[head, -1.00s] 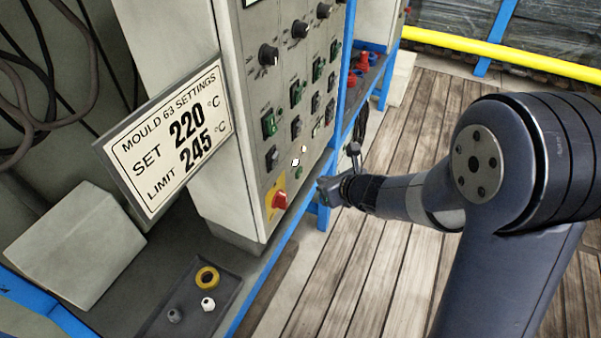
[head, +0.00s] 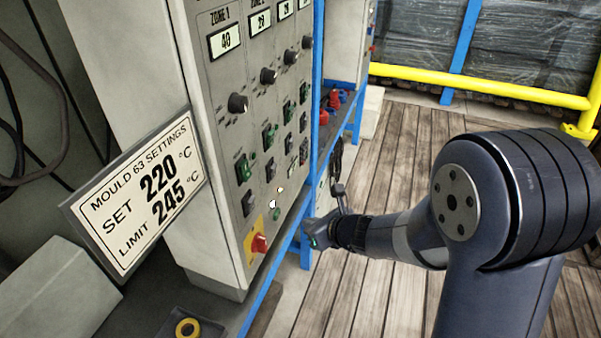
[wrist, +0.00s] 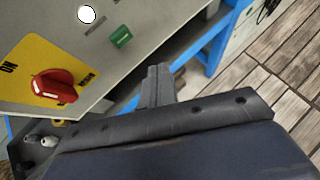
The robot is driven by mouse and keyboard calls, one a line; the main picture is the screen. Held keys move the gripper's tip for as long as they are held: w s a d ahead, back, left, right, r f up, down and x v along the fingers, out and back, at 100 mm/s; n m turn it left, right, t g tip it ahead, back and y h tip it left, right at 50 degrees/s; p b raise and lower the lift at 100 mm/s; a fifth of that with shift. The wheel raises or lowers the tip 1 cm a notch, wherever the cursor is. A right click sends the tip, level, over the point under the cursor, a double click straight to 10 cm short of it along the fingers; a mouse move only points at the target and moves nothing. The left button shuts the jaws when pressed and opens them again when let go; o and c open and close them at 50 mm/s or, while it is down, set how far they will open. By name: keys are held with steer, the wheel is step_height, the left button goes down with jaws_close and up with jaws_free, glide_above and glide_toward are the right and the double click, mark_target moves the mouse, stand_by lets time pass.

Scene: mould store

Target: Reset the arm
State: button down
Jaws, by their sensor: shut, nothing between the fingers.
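My gripper (head: 312,236) is in front of the lower right part of the control panel (head: 262,110) in the head view. In the wrist view my gripper (wrist: 158,75) shows shut and empty, with its fingers together. The red rotary switch (head: 260,243) on its yellow plate is left of my gripper. In the wrist view the red switch (wrist: 54,87) is also left of the fingers and apart from them. A green button (wrist: 121,37) is on the panel above and left of the fingertips.
A settings sign (head: 140,200) reads set 220 °C, limit 245 °C. A yellow ring (head: 187,328) lies on a tray at the bottom. A blue frame post (head: 316,100) stands behind the panel. Wooden floor (head: 395,130) is open to the right, up to a yellow rail (head: 480,88).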

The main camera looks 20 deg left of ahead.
steer(key=d+p, duration=0.2)
steer(key=d, duration=0.2)
steer(key=shift+s, duration=0.2)
stand_by(0.3)
stand_by(0.3)
